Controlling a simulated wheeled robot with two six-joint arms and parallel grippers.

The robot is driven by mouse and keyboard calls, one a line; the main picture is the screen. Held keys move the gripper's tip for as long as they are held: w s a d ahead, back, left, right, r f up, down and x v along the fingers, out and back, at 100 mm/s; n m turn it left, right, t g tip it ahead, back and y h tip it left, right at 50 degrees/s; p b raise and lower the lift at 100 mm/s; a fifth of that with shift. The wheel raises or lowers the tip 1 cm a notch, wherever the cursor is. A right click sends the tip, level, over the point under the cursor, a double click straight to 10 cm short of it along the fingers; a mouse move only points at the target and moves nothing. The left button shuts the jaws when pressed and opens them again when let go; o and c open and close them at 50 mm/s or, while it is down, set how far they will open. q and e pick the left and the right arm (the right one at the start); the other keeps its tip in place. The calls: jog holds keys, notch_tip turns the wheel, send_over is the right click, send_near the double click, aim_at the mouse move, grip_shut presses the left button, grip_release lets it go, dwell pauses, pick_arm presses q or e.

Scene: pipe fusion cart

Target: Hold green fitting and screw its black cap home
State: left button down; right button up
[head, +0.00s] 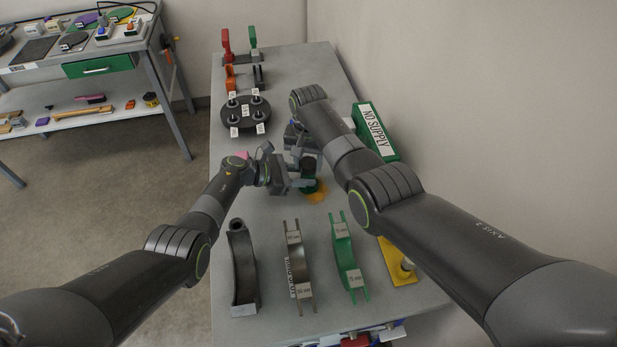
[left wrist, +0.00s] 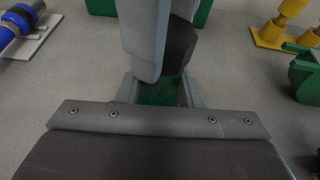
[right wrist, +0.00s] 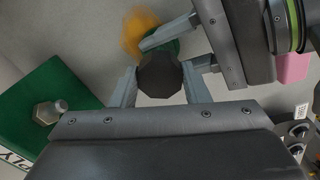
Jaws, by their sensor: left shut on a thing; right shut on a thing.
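The green fitting (head: 311,187) stands upright on the cart top near its middle. My left gripper (head: 303,184) is shut on it from the left, low down. In the left wrist view the green fitting (left wrist: 160,93) shows between the fingers, partly hidden by a grey finger of my other gripper. The black cap (head: 309,164) is on top of the fitting. My right gripper (right wrist: 160,82) is shut on the black cap (right wrist: 160,76), with one finger at each side. How far the cap is screwed down cannot be told.
An orange patch (head: 317,193) lies beside the fitting. Behind stands a black disc (head: 246,117) with labelled studs. Curved dark (head: 243,268), brown (head: 298,265) and green (head: 347,256) pieces lie in front. A green supply box (head: 376,133) is along the right.

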jog(key=m, duration=0.9)
jog(key=o, duration=1.2)
notch_tip(320, 180, up, 12)
pick_arm(q)
jog(key=c, duration=0.9)
grip_release()
jog(key=shift+a, duration=0.1)
